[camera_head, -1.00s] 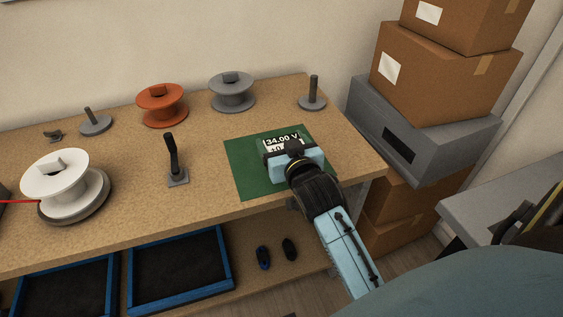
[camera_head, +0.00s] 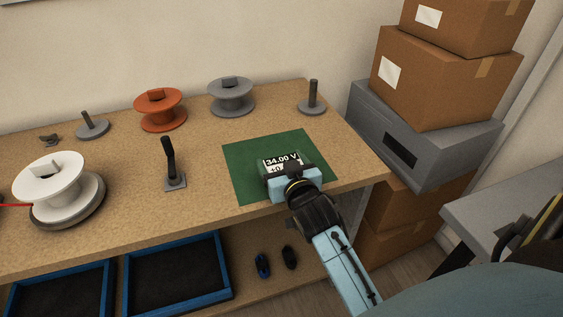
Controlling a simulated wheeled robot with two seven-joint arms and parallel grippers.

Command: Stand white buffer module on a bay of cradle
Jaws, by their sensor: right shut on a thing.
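My right gripper (camera_head: 291,181) is shut on a small module (camera_head: 282,163) with a white face reading "34.00 V", which I take to be the white buffer module. The module is over the near part of the green mat (camera_head: 243,162); the gripper hides its near side, and I cannot tell whether it touches the mat. I see no cradle that I can make out in this view. My left gripper is not in view.
On the bench stand a white spool (camera_head: 52,181), an orange spool (camera_head: 160,108), a grey spool (camera_head: 231,95) and an upright black handle (camera_head: 169,158). Blue-edged trays (camera_head: 232,262) lie on the shelf below. Stacked boxes (camera_head: 433,80) stand to the right.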

